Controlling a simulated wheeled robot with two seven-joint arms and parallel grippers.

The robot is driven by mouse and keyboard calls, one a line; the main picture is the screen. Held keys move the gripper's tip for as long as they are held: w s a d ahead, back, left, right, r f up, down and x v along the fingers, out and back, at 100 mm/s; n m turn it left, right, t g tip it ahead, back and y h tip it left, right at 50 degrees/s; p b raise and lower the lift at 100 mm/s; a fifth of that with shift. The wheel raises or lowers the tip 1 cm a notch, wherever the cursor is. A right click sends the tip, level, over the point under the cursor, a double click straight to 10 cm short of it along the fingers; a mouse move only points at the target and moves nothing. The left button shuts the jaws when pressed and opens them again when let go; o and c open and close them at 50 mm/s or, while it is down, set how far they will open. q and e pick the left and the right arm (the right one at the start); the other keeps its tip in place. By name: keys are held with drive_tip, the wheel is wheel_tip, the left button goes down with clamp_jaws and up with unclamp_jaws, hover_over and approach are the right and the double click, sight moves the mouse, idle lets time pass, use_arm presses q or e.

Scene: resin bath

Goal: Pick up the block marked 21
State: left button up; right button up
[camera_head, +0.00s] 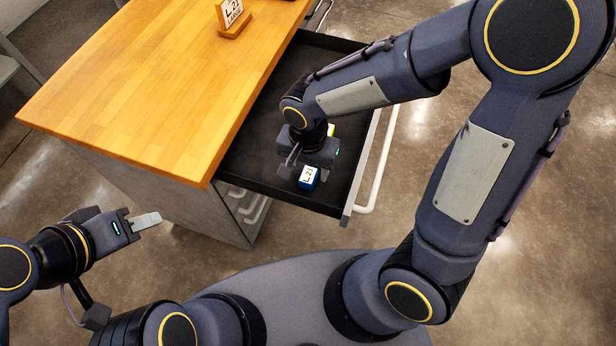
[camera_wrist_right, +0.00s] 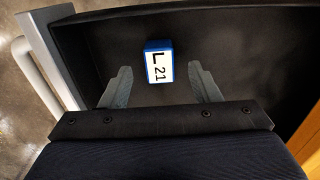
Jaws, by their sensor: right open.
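The blue block with a white top label reading "L 21" (camera_head: 308,177) lies on the floor of the open black drawer (camera_head: 262,165), near its front corner. It also shows in the right wrist view (camera_wrist_right: 159,64), just beyond and between the fingertips. My right gripper (camera_wrist_right: 160,82) is open and empty, pointing down into the drawer over the block. In the head view its fingers are mostly hidden by the wrist. My left gripper (camera_head: 146,221) is off to the left, away from the drawer, above the floor; its finger gap is not clear.
A wooden-topped cabinet (camera_head: 150,80) holds the drawer. A sign reading "L 21" in a wooden stand (camera_head: 235,25) is on top. A yellow thing (camera_head: 331,130) shows partly behind my right wrist. The drawer walls and handle (camera_head: 378,165) are close to my right arm.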

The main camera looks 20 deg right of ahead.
sight(308, 175)
wheel_tip(308, 175, down, 4)
drive_tip(key=shift+r, duration=0.15)
drive_tip(key=c, duration=1.1)
drive_tip(key=shift+r, duration=0.15)
